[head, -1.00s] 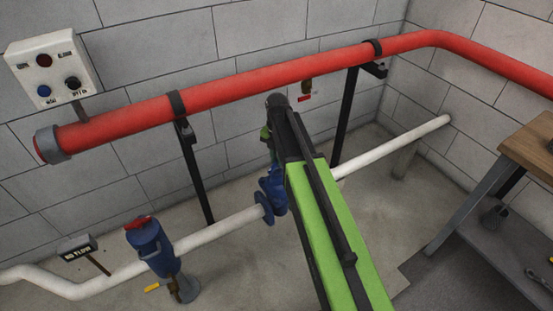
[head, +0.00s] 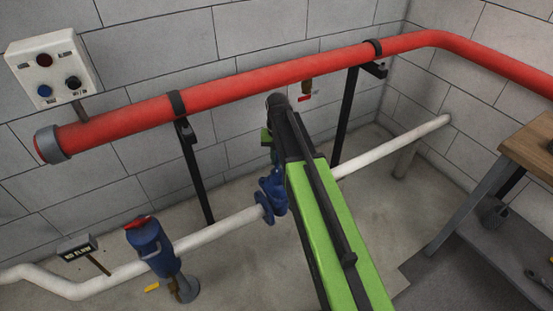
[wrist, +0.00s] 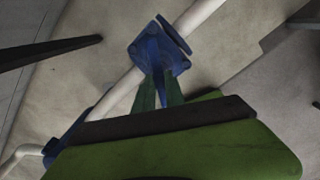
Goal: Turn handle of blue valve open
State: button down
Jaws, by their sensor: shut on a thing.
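The blue valve (head: 272,196) sits on the white pipe, partly hidden behind my green and black arm in the head view. In the wrist view the blue valve (wrist: 158,50) is at the top centre, with its blue handle (wrist: 161,92) reaching down toward me. My gripper (wrist: 160,88) has a dark green finger on each side of the handle and is shut on it. In the head view only a bit of my gripper (head: 266,138) shows beside the arm's end, above the valve; the grip itself is hidden there.
A thick red pipe (head: 250,80) on black supports runs behind my arm. The white pipe (head: 215,232) runs low along the wall. A blue pump-like unit (head: 152,248) stands at lower left. A wooden-topped bench (head: 530,145) stands at right. Bare floor lies between.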

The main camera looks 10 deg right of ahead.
aim_at(278, 161)
jog(key=shift+s, duration=0.15)
jog(key=c, duration=1.4)
grip_release()
jog(key=shift+r, duration=0.15)
notch_tip(278, 161, up, 17)
jog(key=p, duration=1.7)
jog(key=shift+r+p, duration=0.15)
jog(key=shift+p, duration=0.15)
jog(key=shift+d, duration=0.1)
